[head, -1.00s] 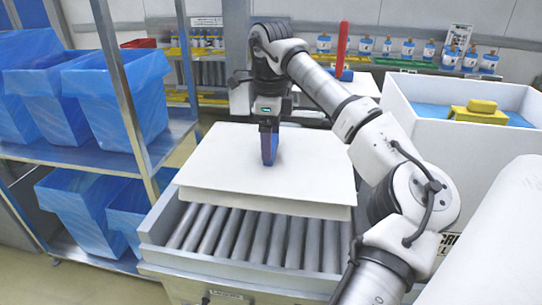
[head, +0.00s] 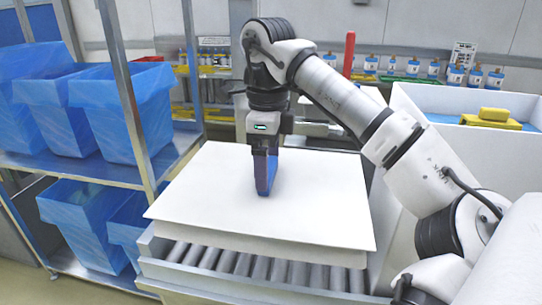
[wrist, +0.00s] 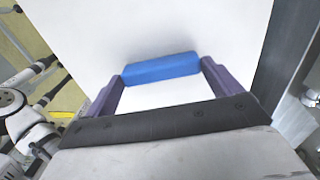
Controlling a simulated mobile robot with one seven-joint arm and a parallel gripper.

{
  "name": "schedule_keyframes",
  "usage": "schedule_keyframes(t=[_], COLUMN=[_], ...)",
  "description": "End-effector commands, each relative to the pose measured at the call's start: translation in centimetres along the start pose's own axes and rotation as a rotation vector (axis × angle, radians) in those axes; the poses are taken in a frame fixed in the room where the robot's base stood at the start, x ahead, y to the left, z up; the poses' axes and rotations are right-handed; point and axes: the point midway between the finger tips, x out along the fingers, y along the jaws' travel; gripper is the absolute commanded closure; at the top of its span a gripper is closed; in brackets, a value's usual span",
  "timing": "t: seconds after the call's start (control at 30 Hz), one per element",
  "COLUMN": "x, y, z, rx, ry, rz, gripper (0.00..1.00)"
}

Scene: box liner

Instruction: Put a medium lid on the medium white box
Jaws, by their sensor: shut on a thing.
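A white rectangular lid (head: 225,180) lies roughly level over the roller conveyor in the head view. It fills the middle of the wrist view as a plain white surface (wrist: 160,30). My gripper (head: 265,185) points down at the lid's middle. In the wrist view its two purple fingers are shut on the ends of a blue handle (wrist: 162,69). A white band (head: 280,248), set slightly inward, shows under the lid's front edge. I cannot tell whether this is the lid's rim or the wall of the medium white box beneath.
The roller conveyor (head: 285,273) runs beneath. Blue-lined bins (head: 125,100) stand on a metal shelf (head: 165,165) at left. A large white container (head: 418,103) with yellow items (head: 492,118) stands at right. Bottles (head: 475,76) line the back shelf.

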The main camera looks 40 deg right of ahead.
Motion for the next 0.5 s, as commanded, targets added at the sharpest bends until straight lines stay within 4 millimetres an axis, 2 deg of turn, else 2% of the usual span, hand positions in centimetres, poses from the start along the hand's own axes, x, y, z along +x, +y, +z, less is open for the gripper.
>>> schedule_keyframes(t=[0.5], x=[-0.7], y=[5.2], z=[-0.1], rx=[0.001], ry=[0.0], rz=[-0.001], gripper=[0.53])
